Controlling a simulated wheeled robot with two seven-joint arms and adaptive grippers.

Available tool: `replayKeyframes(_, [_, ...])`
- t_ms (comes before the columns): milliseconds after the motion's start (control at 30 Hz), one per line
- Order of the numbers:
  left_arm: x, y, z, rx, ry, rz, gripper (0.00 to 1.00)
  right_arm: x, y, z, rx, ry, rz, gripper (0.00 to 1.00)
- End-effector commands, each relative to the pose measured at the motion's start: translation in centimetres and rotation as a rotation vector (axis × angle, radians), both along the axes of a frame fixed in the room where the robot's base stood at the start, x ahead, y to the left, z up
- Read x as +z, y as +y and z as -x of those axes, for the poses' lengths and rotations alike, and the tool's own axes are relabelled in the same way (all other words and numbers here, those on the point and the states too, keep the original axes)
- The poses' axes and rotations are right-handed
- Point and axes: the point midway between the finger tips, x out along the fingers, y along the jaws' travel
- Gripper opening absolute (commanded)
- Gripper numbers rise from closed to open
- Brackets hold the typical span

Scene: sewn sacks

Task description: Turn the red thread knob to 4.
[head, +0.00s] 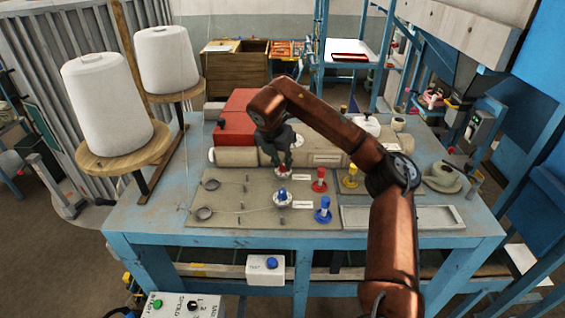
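The red thread knob (283,174) sits on a pale dial on the grey-brown panel on the blue table, mostly hidden under my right gripper (281,164). My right gripper points down with its fingertips at the knob; whether they grip it is too small to tell. The dial's numbers and the knob's pointer are not readable. A blue knob (282,194) on a similar white dial stands in front of it. A red spool (319,180) and a blue spool (323,210) stand to the right of the knobs. My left gripper is not in view.
A yellow spool (350,177) stands farther right, near a grey tray (403,218). A red machine cover (228,133) is behind the panel. Two big white thread cones (107,98) stand at left. A box with a blue button (265,268) hangs at the table's front.

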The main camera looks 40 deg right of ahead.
Motion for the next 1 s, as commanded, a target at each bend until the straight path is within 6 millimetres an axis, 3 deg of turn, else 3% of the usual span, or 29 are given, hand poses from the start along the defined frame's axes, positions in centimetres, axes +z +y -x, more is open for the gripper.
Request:
replayKeyframes(200, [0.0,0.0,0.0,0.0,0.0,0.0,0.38,0.0,0.0,0.0,0.001,0.0,0.0,0.35])
replayKeyframes(533, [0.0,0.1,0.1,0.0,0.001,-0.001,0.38,0.4,0.2,0.0,0.002,-0.001,-0.001,0.35])
replayKeyframes(1000, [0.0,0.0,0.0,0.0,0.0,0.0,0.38,6.8,2.4,1.2,0.001,-0.004,0.001,0.35])
